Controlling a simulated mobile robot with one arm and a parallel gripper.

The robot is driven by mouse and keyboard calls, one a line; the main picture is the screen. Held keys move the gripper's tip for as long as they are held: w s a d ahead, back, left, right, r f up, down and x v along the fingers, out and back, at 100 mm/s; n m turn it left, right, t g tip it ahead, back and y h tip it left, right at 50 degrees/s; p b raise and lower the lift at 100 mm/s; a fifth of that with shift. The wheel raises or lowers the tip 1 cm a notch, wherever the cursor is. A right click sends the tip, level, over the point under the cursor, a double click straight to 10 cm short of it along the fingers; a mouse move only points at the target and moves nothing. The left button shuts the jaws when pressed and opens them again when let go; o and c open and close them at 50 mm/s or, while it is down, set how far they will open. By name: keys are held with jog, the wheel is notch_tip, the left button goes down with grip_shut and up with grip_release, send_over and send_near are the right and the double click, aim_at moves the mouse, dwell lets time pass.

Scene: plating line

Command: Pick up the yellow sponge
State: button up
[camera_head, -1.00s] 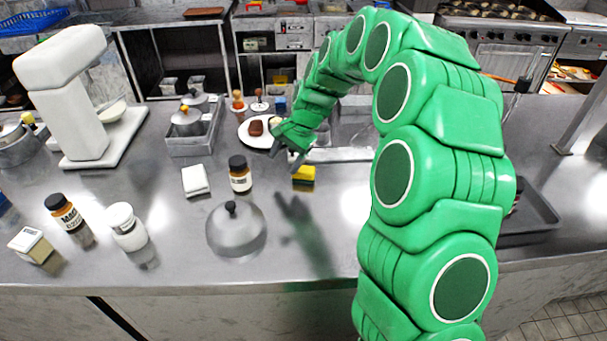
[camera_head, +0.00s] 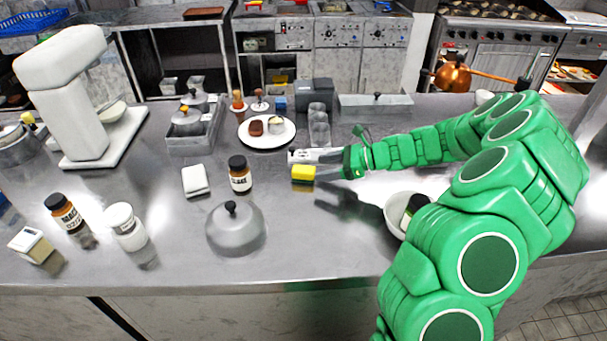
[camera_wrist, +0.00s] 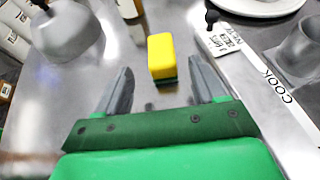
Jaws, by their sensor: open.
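The yellow sponge (camera_head: 303,173) has a dark green underside and lies on the steel counter. My gripper (camera_head: 326,168) is low over the counter, just right of the sponge and pointing at it. In the wrist view the sponge (camera_wrist: 161,52) sits ahead, roughly centred between the two grey fingertips of my gripper (camera_wrist: 160,66). The jaws are open and empty, with bare counter between the fingers and the sponge. The finger nearer the back of the counter is partly hard to make out in the head view.
A brown jar (camera_head: 240,176) stands left of the sponge, and a steel dome lid (camera_head: 235,230) is nearer the front. Behind are a white plate (camera_head: 284,138) with food and clear glasses (camera_head: 319,130). A white bowl (camera_head: 395,213) is beneath my arm. Counter in front of the sponge is clear.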

aim_at(306, 169)
jog(key=shift+r+x, duration=0.15)
jog(key=shift+x, duration=1.6)
jog(key=shift+r+x, duration=0.15)
jog(key=shift+x, duration=1.6)
jog(key=shift+w+a, duration=0.1)
jog(key=c, duration=1)
